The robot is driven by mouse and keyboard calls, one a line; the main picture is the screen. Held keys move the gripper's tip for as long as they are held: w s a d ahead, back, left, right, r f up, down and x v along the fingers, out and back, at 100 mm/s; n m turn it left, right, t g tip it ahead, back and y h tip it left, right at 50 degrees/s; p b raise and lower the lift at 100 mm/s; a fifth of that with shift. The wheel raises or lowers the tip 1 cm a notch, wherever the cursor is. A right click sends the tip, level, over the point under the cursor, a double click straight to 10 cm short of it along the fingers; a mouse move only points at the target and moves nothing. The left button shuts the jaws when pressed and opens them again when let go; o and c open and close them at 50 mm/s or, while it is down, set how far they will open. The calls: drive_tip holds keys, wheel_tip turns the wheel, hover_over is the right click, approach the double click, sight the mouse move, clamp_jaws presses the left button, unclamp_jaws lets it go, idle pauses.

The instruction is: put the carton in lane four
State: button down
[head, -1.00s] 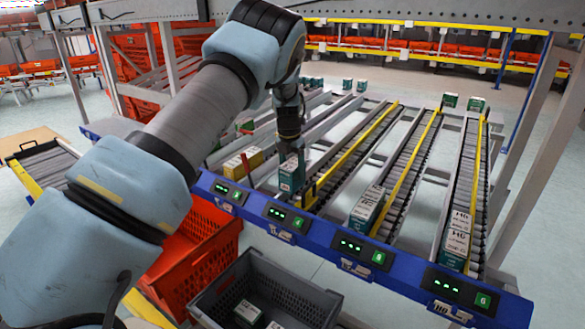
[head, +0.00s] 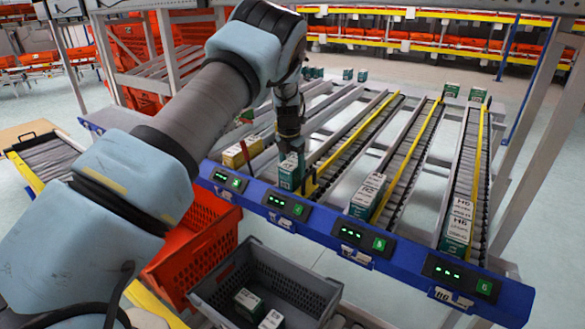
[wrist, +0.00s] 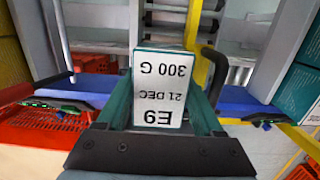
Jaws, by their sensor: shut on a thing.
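The carton (head: 289,174) is teal with a white top label reading E9, 21 DEC, 300 G; the label shows clearly in the wrist view (wrist: 160,90). My gripper (head: 290,150) is shut on it from above, with one finger on each side in the wrist view (wrist: 162,108). The carton is upright at the front end of lane four, just behind the blue rail's display (head: 287,206) marked 4. A yellow guide (head: 350,145) runs along its right. Whether its base touches the lane is hidden.
A yellow carton (head: 241,153) stands in lane three to the left. Green-and-white cartons stand at the fronts of lane five (head: 367,197) and lane six (head: 457,230). Below the rail are a grey tote (head: 318,295) holding cartons and an orange tote (head: 215,240).

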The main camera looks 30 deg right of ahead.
unclamp_jaws()
drive_tip(key=shift+r, duration=0.1)
drive_tip(key=r+b, duration=0.1)
drive_tip(key=r, duration=0.2)
drive_tip(key=r+b, duration=0.1)
drive_tip(key=r, duration=0.3)
drive_tip(key=a+r+b, duration=0.1)
drive_tip(key=r, duration=0.2)
drive_tip(key=shift+s+r, duration=0.3)
